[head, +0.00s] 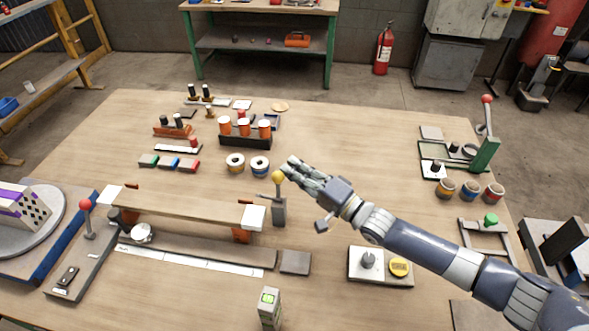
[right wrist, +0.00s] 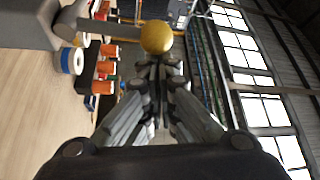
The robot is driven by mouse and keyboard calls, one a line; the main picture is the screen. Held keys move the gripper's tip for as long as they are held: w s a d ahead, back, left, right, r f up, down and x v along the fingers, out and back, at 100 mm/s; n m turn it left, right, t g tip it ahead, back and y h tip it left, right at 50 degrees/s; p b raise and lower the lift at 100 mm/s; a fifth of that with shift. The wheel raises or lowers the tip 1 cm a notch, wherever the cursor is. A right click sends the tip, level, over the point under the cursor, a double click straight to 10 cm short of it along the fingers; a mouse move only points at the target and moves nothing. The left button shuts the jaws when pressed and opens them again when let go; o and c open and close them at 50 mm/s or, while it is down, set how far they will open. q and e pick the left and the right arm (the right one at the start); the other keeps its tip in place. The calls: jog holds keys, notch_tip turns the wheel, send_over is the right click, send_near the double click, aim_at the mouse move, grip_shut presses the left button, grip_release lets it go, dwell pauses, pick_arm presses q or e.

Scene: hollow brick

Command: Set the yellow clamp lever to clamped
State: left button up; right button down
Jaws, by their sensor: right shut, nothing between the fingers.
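The clamp lever with its yellow ball knob (head: 278,176) stands upright on a small grey clamp post (head: 279,211), right of the wooden beam. My right gripper (head: 292,164) is shut and empty, with its fingertips close by the knob, just above and to its right in the head view. In the right wrist view the yellow knob (right wrist: 157,37) shows straight beyond the closed fingertips (right wrist: 158,66). I cannot tell whether they touch it. A grey bar of the clamp (right wrist: 112,27) reaches to the left there. My left gripper is not in view.
The wooden beam (head: 185,204) rests on orange supports left of the clamp. Two tape rolls (head: 248,165) and a rack of orange-capped jars (head: 245,132) stand behind it. A switch box with a yellow button (head: 400,268) is at the front right.

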jog(key=shift+s+n+y+b, duration=0.25)
jog(key=shift+n+y+b, duration=0.05)
jog(key=s+a+n+y+b, duration=0.1)
jog(key=s+n+y+b, duration=0.3)
jog(key=s+n+b, duration=0.3)
jog(key=shift+a+f+n+g, duration=0.3)
jog(key=shift+n+g, duration=0.1)
jog(key=shift+n, duration=0.1)
dwell(0.4)
dwell(0.3)
